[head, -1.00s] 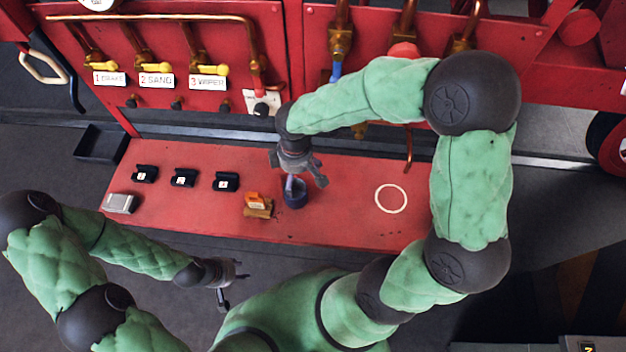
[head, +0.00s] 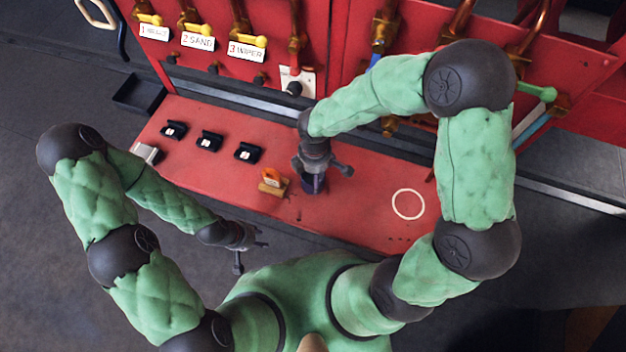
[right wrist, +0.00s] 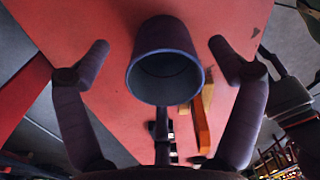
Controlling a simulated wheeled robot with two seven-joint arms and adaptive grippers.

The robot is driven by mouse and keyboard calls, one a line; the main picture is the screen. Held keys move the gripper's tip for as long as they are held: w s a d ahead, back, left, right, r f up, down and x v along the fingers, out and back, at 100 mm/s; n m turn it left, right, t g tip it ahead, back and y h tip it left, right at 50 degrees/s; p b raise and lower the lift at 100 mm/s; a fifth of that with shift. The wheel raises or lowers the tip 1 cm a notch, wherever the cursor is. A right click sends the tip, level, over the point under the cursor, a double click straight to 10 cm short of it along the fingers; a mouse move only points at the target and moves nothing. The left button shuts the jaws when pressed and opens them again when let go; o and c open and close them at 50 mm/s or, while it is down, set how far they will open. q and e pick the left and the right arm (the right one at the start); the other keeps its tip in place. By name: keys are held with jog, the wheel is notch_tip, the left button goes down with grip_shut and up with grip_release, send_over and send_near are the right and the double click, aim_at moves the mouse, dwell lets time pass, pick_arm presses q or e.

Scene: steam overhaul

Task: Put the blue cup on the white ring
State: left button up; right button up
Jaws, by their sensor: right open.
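The dark blue cup (head: 312,184) stands on the red bench, partly hidden under my right gripper in the head view. My right gripper (head: 325,176) is over the cup and open. In the right wrist view, the cup (right wrist: 163,75) is between the two spread fingers of the right gripper (right wrist: 161,50), with a visible gap on each side. The white ring (head: 393,203) lies flat and empty on the bench, right of the cup. My left gripper (head: 252,252) is empty and looks open, in front of the bench's front edge.
An orange-handled item on a wooden block (head: 272,182) stands close left of the cup. Several black holders (head: 209,141) and a grey metal box (head: 148,152) are further left. A red panel with pipes and yellow valves (head: 245,41) rises behind the red bench (head: 350,215).

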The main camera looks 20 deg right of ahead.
jog(key=f, duration=0.1)
jog(key=f+b, duration=0.1)
jog(key=f, duration=0.2)
jog(key=shift+a+f+b, duration=0.25)
jog(key=shift+f+b, duration=0.05)
jog(key=shift+f, duration=0.1)
jog(key=shift+r, duration=0.1)
jog(key=c, duration=1.4)
jog(key=shift+c, duration=0.2)
